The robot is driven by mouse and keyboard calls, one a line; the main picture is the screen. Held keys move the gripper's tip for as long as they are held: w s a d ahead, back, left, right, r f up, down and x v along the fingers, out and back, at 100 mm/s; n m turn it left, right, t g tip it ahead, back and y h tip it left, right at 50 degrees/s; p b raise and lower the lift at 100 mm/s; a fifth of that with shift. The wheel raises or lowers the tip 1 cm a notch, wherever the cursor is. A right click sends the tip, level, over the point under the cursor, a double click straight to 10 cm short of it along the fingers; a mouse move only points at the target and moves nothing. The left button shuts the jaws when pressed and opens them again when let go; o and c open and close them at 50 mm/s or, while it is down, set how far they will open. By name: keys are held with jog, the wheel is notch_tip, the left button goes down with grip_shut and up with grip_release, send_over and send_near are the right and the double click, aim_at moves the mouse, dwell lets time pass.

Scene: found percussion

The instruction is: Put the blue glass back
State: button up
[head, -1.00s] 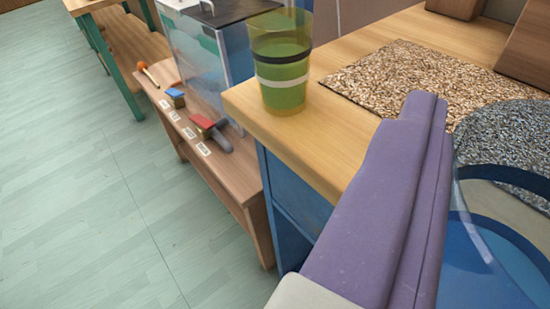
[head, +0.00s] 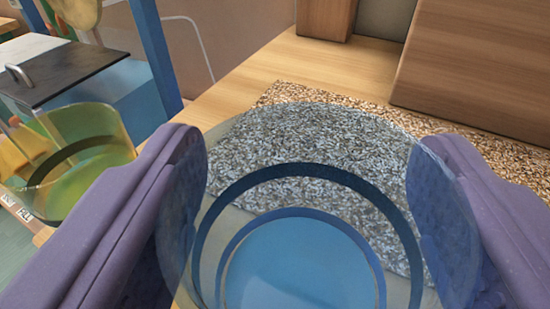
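The blue glass (head: 300,262) is clear, with a dark blue band, and fills the lower middle of the view. I look into it through its open top. My gripper (head: 315,205) has purple fingers on both sides of it. Both fingers meet its wall, and the glass overlaps their inner faces, so I take it as gripped. Its underside is hidden, so I cannot tell whether it touches the surface below.
A yellow-green glass (head: 95,180) with a dark band stands at the left, near the left finger. Wooden blocks (head: 465,60) stand at the back. A dark-lidded box (head: 65,75) is at upper left.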

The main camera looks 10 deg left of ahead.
aim_at(299, 209)
jog(key=shift+w+f+b, duration=0.2)
jog(key=shift+f+b, duration=0.6)
jog(key=shift+f, duration=0.95)
jog(key=shift+f, duration=0.1)
jog(key=o, duration=1.4)
jog(key=shift+s+r, duration=0.1)
jog(key=shift+r, duration=0.1)
jog(key=s+r+p, duration=0.1)
jog(key=s+p, duration=0.7)
jog(key=s, duration=0.3)
jog(key=shift+s+d+r, duration=0.3)
jog(key=shift+s+d, duration=0.05)
jog(key=shift+d, duration=0.05)
